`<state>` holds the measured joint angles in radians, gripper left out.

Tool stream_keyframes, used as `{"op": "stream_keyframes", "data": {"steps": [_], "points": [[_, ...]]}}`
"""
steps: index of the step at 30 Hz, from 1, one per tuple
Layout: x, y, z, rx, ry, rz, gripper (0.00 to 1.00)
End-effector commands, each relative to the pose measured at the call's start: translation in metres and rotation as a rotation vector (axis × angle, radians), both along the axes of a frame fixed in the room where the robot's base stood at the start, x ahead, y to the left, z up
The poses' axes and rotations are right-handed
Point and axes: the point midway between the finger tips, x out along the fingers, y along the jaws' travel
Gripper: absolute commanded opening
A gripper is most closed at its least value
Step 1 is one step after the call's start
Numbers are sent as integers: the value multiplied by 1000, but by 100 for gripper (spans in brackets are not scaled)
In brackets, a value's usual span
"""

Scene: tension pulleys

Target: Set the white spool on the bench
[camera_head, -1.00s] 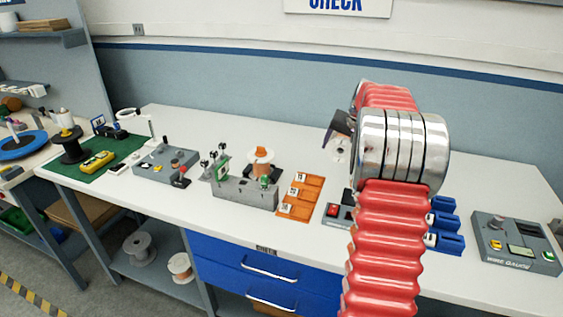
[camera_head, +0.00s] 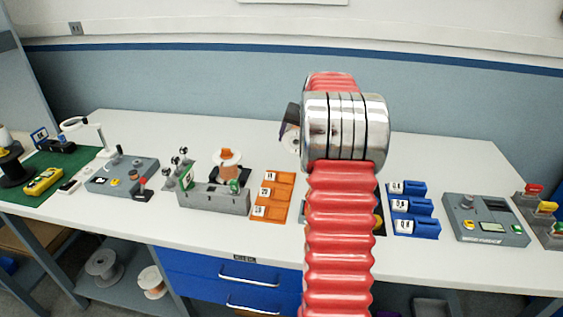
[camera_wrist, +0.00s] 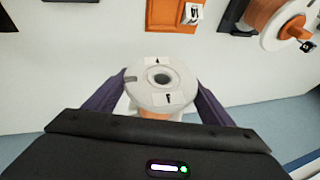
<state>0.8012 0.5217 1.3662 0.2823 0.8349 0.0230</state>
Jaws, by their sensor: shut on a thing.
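The white spool (camera_wrist: 151,97) is in my gripper (camera_wrist: 160,92) in the wrist view. Its round white flange has a centre hole and small labels, and a bit of orange winding shows below. The dark fingers are shut on it from both sides. In the head view only a pale part of the spool (camera_head: 290,137) shows beside my wrist, whose arm hides the rest. The white bench (camera_head: 150,217) spans the head view, and its bare top (camera_wrist: 70,75) lies beneath the spool in the wrist view. The spool appears held above the bench.
An orange labelled rack (camera_head: 268,196) lies left of my arm. Left of it stands a grey fixture (camera_head: 215,197) with another orange-wound spool (camera_head: 228,172). Blue labelled bins (camera_head: 412,208) and a grey gauge box (camera_head: 485,220) stand to the right. The bench front left is clear.

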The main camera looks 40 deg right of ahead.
Motion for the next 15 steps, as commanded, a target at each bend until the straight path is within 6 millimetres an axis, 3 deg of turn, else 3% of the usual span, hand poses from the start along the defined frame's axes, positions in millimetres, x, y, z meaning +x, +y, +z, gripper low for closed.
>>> {"op": "stream_keyframes", "data": {"steps": [6, 15], "points": [[1, 1, -34, 1, 0, 1, 40], [1, 1, -42, 0, -2, 1, 40]]}}
